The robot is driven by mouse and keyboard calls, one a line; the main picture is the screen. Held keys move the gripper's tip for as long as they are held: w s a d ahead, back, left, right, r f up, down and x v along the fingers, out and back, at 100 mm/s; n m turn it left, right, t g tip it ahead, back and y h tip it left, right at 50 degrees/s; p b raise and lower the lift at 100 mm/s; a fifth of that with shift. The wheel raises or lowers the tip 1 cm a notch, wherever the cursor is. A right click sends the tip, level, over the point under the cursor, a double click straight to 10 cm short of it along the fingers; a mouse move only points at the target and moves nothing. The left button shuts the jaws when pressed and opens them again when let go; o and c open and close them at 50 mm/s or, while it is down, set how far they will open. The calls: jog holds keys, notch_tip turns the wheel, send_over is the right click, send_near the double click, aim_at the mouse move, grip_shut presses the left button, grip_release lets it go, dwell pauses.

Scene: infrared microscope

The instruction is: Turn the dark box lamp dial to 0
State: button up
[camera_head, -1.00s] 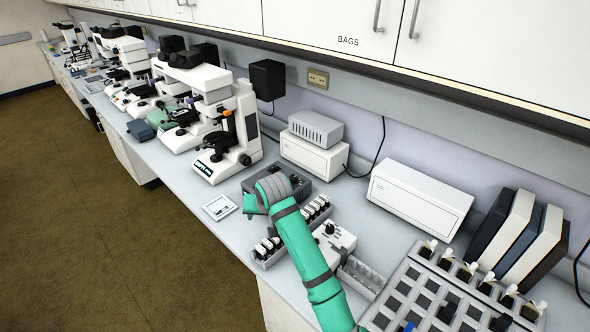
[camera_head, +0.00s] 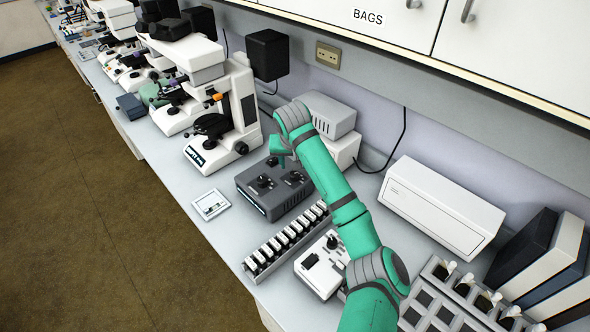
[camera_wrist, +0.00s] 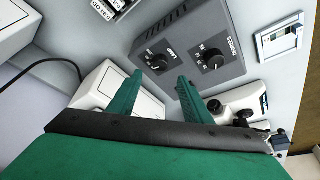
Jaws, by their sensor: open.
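The dark grey box (camera_head: 262,203) sits on the bench in front of the microscope, with two black dials on its top in the head view. In the wrist view the same box (camera_wrist: 190,20) shows a dial labelled LAMP (camera_wrist: 157,63) and a second dial (camera_wrist: 212,60) to its right. My gripper (camera_head: 284,158) is above the back part of the box. In the wrist view its two green fingers (camera_wrist: 159,76) are apart and empty, with the lamp dial showing between and just beyond their tips. I cannot read the lamp dial's setting.
A white microscope (camera_head: 222,125) stands behind and left of the box. A slide rack (camera_head: 288,240) and a small white device (camera_head: 322,265) are in front. A vented grey unit (camera_head: 328,112) is behind my arm. A small framed card (camera_head: 210,205) lies left.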

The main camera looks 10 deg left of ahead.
aim_at(294, 174)
jog(key=x, duration=0.8)
jog(key=shift+a+f, duration=0.1)
jog(key=shift+c, duration=0.7)
jog(key=c, duration=0.9)
